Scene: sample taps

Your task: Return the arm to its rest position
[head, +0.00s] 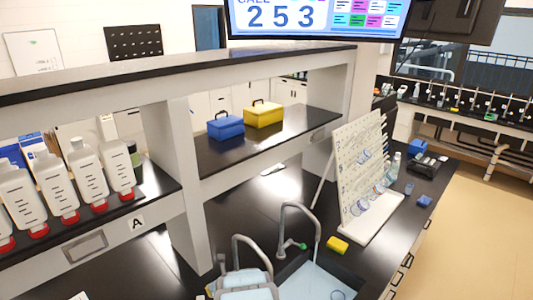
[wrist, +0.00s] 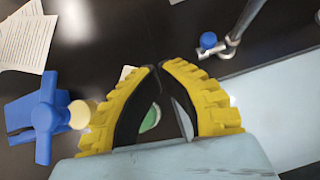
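My gripper (wrist: 159,67) shows in the wrist view as two yellow ribbed fingers with black inner pads. The fingertips meet or nearly meet, and nothing is visibly pinched at the tips. A green and white round thing (wrist: 151,118) shows through the gap between the fingers; I cannot tell what it is. A blue tap-like fitting (wrist: 45,116) lies left of the fingers, apart from them. In the head view the fingers cannot be made out.
Arched grey taps (head: 297,210) stand by a pale blue sink (head: 318,280). A yellow sponge (head: 338,245) lies beside it. A white drying rack (head: 362,170) stands right of it. Shelving with white bottles (head: 85,170) rises at left. The floor (head: 480,230) at right is clear.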

